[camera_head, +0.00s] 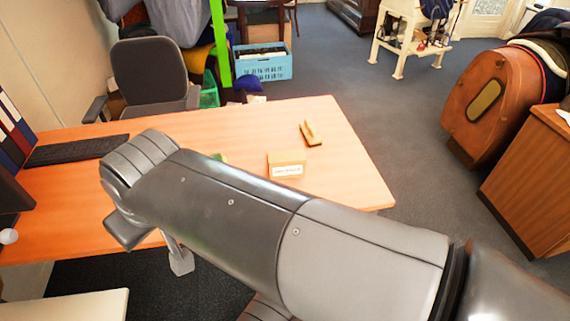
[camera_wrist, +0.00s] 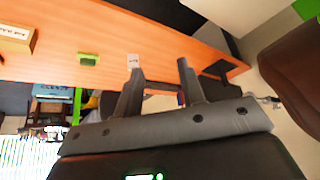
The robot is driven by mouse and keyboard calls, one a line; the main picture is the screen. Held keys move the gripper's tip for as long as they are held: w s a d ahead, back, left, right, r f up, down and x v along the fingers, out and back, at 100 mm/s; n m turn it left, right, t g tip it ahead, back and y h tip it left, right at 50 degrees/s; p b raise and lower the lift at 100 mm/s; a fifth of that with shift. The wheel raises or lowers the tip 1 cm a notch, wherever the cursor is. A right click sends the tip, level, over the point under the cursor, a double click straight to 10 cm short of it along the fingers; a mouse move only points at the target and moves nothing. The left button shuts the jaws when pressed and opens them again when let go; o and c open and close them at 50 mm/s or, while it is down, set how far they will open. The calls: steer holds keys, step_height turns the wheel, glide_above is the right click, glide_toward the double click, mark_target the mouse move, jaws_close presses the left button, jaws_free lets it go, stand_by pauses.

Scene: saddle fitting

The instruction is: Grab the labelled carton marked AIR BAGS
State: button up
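A small tan carton (camera_head: 287,159) with a white label on its front stands on the desk in the head view; its label is too small to read for sure. A labelled carton also shows at the left edge of the wrist view (camera_wrist: 17,38), its text only partly visible. A small white item with dark marks (camera_wrist: 133,61) lies beyond one fingertip; I cannot tell whether it is a carton. My gripper (camera_wrist: 159,66) is open, with nothing between its fingers. In the head view my arm hides part of the desk and the gripper is not clearly seen.
The orange wood desk (camera_head: 352,175) also holds a brush-like wooden object (camera_head: 310,133), a green item (camera_wrist: 88,59) and a keyboard (camera_head: 77,150). An office chair (camera_head: 150,72) stands behind it. Clear carpet (camera_head: 400,125) lies right of the desk, before a brown leather saddle-like form (camera_head: 487,110).

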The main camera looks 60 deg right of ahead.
steer(key=shift+o, duration=0.4)
steer(key=o, duration=0.9)
